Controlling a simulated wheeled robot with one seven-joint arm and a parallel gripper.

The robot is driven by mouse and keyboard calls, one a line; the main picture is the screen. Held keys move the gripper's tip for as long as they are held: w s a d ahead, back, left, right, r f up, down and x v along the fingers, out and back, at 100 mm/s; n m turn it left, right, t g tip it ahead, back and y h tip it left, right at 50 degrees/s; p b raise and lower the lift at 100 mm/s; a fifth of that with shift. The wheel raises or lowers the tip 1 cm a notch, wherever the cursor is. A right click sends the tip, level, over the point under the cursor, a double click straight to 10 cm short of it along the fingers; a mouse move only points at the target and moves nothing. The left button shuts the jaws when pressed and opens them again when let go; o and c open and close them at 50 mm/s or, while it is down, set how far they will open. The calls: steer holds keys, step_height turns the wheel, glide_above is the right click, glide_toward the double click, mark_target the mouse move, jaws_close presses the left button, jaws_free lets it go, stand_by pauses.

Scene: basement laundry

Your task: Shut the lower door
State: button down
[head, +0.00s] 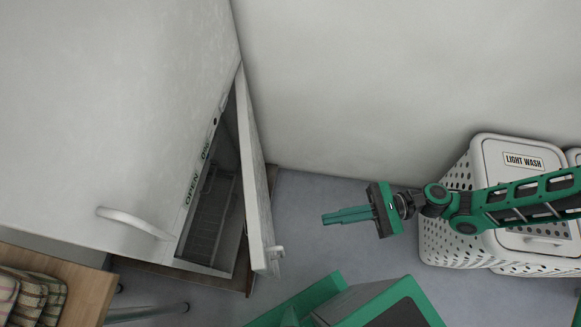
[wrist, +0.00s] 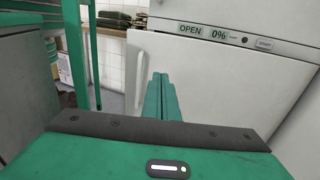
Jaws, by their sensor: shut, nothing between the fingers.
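The lower door (head: 256,170) of the white cabinet-like appliance (head: 125,110) stands partly open, hinged at its far side, with a small handle (head: 275,252) at its free edge. A rack (head: 212,215) shows in the dark opening behind it. My gripper (head: 324,217) is shut and empty, apart from the door, to the right of its outer face in the head view. In the wrist view my closed fingers (wrist: 160,80) point toward the white door panel (wrist: 215,85), below a display strip (wrist: 220,35) reading OPEN and 0%.
A white laundry basket labelled LIGHT WASH (head: 455,215) stands at the right, under my arm. A wooden surface (head: 85,285) with folded checked cloths (head: 35,295) is at the lower left. Grey floor (head: 315,200) lies open between door and basket.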

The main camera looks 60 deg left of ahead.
steer(key=x, duration=1.4)
